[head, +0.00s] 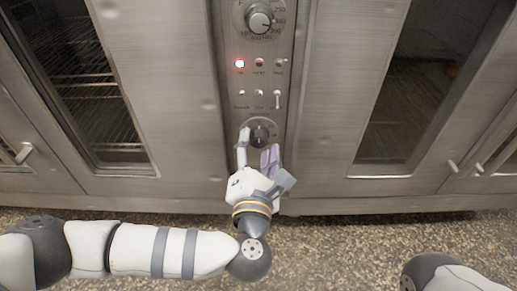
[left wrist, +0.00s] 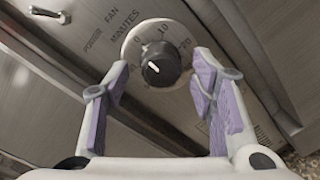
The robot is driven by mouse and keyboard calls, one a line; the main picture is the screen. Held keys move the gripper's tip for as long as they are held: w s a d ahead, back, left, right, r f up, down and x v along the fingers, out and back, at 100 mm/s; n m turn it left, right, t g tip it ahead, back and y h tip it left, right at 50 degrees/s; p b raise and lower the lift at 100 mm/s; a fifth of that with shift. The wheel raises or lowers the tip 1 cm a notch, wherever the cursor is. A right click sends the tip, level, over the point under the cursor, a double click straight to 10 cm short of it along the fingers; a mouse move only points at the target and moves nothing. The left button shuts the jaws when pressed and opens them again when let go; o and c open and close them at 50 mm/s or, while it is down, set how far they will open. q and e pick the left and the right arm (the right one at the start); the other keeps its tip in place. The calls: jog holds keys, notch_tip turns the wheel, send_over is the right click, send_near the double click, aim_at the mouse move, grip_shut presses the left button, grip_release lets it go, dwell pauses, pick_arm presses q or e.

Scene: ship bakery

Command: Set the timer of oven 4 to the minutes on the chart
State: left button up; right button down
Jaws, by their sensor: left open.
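The timer knob (head: 260,136) is black and sits on a round pale dial low on the oven's control panel. In the left wrist view the knob (left wrist: 162,67) shows a short white mark left of its middle. The dial (left wrist: 131,48) carries 0, 10 and 20, with MINUTES printed beside it. My left gripper (head: 257,151) is open, its fingers on either side of the knob; in the left wrist view (left wrist: 162,85) both fingers look apart from it. No chart shows, and no oven number is readable. My right gripper is out of view.
Speckled floor (head: 340,240) lies in front.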

pick_arm(q)
jog(key=shift+w, duration=0.45)
jog(key=c, duration=1.1)
jog(key=shift+c, duration=0.2)
jog(key=shift+r+m, duration=0.15)
jog(key=shift+m, duration=0.15)
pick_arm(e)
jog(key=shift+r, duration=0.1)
